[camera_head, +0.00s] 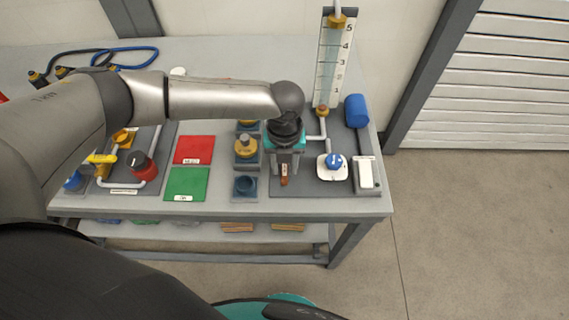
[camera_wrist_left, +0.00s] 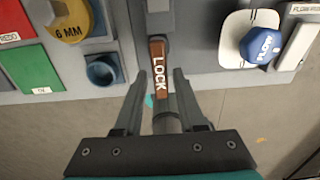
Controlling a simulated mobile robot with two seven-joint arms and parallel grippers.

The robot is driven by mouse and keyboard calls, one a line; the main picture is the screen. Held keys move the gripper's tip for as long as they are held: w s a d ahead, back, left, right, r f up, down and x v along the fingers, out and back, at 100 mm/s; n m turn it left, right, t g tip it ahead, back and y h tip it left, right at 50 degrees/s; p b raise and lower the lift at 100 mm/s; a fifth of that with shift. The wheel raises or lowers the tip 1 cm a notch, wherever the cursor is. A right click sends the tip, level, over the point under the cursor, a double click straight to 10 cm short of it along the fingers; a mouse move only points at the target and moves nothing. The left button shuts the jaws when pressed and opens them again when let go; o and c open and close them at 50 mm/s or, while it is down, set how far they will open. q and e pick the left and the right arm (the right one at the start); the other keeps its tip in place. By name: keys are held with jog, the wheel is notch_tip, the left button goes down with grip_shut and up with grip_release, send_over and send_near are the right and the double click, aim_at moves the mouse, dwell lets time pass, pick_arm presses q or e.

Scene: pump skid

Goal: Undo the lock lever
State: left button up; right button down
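The lock lever (camera_wrist_left: 158,72) is a brown bar marked LOCK in white. In the left wrist view it points toward my gripper from a grey mount. In the head view the lever (camera_head: 284,181) shows as a small brown piece near the front of the right-hand panel. My left gripper (camera_wrist_left: 161,78) is open, with one finger on each side of the lever and visible gaps between. In the head view the left gripper (camera_head: 286,166) hangs over the lever and hides its mount. My right gripper is not in view.
A blue FLOW knob (camera_wrist_left: 262,45) on a white base sits right of the lever. A yellow 6 MM knob (camera_wrist_left: 70,18) and a blue-grey socket (camera_wrist_left: 103,70) are on the left. Red (camera_head: 194,150) and green (camera_head: 187,184) plates lie further left. The table's front edge (camera_head: 230,216) is close.

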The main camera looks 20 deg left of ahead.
pick_arm(q)
grip_shut()
dwell(0.4)
jog(key=n+p, duration=0.2)
jog(key=n, duration=0.1)
jog(key=shift+w+d+r+p, duration=0.15)
jog(key=shift+d+p, duration=0.2)
jog(key=shift+p, duration=0.05)
jog(key=n, duration=0.1)
jog(key=n+p, duration=0.2)
jog(key=shift+w+d+n, duration=0.3)
jog(key=shift+d, duration=0.05)
jog(key=n+p, duration=0.2)
jog(key=n, duration=0.1)
jog(key=shift+w+d+n, duration=0.2)
jog(key=shift+w+n, duration=0.1)
jog(key=shift+w, duration=0.05)
jog(key=n, duration=0.1)
jog(key=n+p, duration=0.1)
jog(key=shift+w+d+n, duration=0.1)
jog(key=shift+w+n, duration=0.25)
jog(key=shift+n, duration=0.05)
jog(key=shift+w+n+p, duration=0.35)
jog(key=shift+n, duration=0.9)
jog(key=shift+w+n+p, duration=0.3)
jog(key=shift+n, duration=0.95)
